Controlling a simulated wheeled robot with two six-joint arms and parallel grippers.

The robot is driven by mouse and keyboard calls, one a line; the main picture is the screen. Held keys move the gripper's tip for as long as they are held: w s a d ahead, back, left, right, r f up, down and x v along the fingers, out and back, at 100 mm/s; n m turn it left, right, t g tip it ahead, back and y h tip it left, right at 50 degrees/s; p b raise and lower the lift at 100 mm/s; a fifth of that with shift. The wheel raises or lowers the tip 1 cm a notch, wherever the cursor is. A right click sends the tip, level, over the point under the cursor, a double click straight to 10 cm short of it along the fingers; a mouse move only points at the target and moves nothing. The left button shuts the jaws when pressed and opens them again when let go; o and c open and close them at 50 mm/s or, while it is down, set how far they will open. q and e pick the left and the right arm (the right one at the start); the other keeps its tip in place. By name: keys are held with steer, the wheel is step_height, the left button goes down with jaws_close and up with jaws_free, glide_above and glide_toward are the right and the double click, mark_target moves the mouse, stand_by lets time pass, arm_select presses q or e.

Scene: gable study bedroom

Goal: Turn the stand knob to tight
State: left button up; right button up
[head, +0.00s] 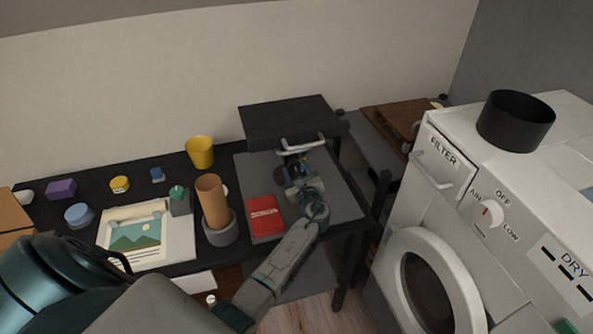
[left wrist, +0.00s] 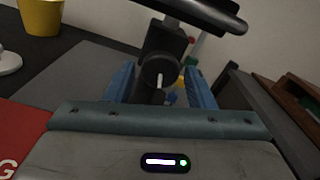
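The stand knob (left wrist: 160,72) is a dark round knob with a short white mark, seen in the left wrist view on a dark post. The mark stands nearly upright. A dark bar (left wrist: 205,12) of the stand crosses above it. My left gripper (head: 293,167) is at the stand on the right part of the desk in the head view. Its blue fingers stand open on either side of the knob, with gaps showing between each finger and the knob. In the head view the gripper hides most of the knob. My right gripper is not in view.
A dark raised panel (head: 288,120) is behind the gripper. A red book (head: 264,216), a brown cylinder in a grey holder (head: 221,233) and a yellow cup (head: 200,152) are to the left on the desk. A white washer-dryer (head: 465,215) stands to the right.

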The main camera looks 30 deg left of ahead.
arm_select(q)
steer(key=shift+o, duration=0.7)
steer(key=shift+s+d, duration=0.15)
steer(key=shift+d, duration=0.1)
steer(key=b+v, duration=0.3)
steer(key=v, duration=0.7)
steer(key=shift+d, duration=0.1)
